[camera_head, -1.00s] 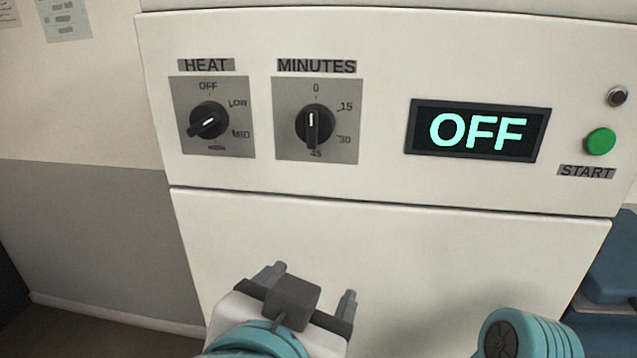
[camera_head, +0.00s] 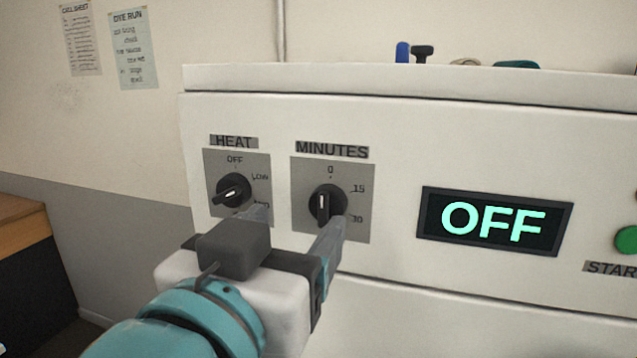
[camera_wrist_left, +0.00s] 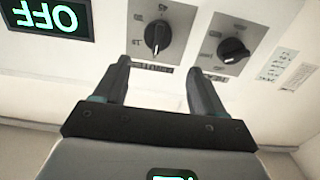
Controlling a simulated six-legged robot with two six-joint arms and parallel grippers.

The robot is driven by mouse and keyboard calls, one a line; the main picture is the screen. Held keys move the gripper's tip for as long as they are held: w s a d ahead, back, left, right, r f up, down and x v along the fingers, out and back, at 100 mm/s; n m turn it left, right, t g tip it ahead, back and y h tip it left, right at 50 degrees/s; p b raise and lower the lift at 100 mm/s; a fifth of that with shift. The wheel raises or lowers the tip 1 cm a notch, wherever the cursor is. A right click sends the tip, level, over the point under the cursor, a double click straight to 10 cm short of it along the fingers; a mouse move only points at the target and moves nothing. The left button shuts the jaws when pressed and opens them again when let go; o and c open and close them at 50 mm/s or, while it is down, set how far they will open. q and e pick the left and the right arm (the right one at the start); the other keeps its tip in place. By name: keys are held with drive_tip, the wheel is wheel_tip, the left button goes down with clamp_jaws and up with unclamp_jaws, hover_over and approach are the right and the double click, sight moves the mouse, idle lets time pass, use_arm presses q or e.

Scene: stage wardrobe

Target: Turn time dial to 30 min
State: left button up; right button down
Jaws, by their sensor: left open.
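The MINUTES dial (camera_head: 327,201) is a black round knob with a raised bar on a grey plate, marked 0, 15 and 30, with the lowest part of its plate partly hidden by my finger. Its bar stands nearly upright, with a white line on it. It also shows upside down in the left wrist view (camera_wrist_left: 157,38). My left gripper (camera_head: 297,219) is open and empty, its fingers pointing at the panel just below the dials. In the left wrist view the gripper (camera_wrist_left: 160,66) shows nothing between its fingers. My right gripper is out of view.
The HEAT dial (camera_head: 233,190) sits left of the MINUTES dial, close to my left finger. A display (camera_head: 490,221) reads OFF. A green START button (camera_head: 627,240) is at the right edge. Small items, one a blue object (camera_head: 402,52), stand on top of the machine.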

sight(322, 201)
use_arm(q)
drive_tip(key=x, duration=0.2)
drive_tip(key=p+x, duration=0.1)
drive_tip(key=x, duration=0.3)
drive_tip(key=shift+w+d+r+p, duration=0.1)
drive_tip(key=shift+w+d+p, duration=0.1)
drive_tip(key=shift+d+p, duration=0.2)
drive_tip(key=shift+w, duration=0.45)
drive_tip(key=shift+s+d, duration=0.1)
drive_tip(key=shift+d, duration=0.1)
drive_tip(key=shift+a, duration=0.1)
drive_tip(key=c, duration=1)
drive_tip(key=shift+c, duration=0.2)
